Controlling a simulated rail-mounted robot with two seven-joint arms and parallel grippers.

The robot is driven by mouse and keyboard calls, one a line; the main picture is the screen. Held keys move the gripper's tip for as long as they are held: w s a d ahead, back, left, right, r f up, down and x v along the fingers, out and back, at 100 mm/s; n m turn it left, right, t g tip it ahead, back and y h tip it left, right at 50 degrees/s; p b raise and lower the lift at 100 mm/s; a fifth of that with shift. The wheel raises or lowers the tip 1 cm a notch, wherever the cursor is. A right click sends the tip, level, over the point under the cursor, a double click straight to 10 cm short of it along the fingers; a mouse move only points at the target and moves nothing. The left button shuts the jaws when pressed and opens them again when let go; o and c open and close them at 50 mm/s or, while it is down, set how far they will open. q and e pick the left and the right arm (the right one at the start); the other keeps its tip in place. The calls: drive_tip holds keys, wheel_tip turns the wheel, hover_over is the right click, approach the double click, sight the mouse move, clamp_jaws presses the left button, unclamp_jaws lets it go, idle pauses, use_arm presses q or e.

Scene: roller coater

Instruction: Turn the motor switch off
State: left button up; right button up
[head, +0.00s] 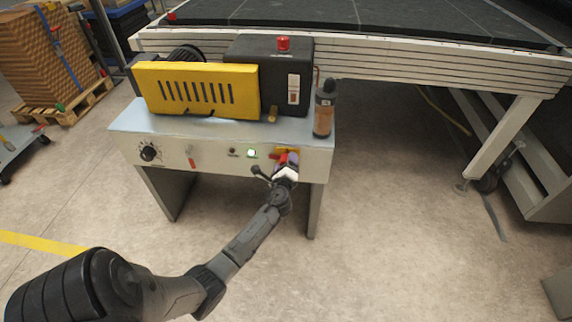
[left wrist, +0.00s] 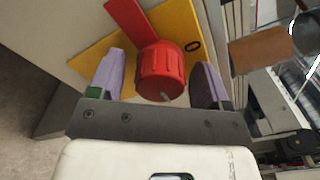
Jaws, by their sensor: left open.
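The motor switch is a red rotary knob (left wrist: 160,72) on a yellow plate (left wrist: 90,58) in the left wrist view. A red bar (left wrist: 128,18) extends from behind the knob. In the head view the yellow plate (head: 288,151) is at the right end of the machine's front panel, and my gripper partly hides the red switch. My left gripper (head: 287,168) is at the switch. In the left wrist view the gripper (left wrist: 158,85) is open, with one finger on each side of the knob and visible gaps. My right gripper is not in view.
The white front panel (head: 205,158) also carries a black dial (head: 149,152), a small lever (head: 191,155) and a lit green button (head: 252,153). A bottle (head: 324,108) stands on the machine's right end. A conveyor frame (head: 440,70) is behind. The floor in front is clear.

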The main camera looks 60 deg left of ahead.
use_arm(q)
drive_tip(key=shift+c, duration=0.5)
drive_tip(key=c, duration=0.8)
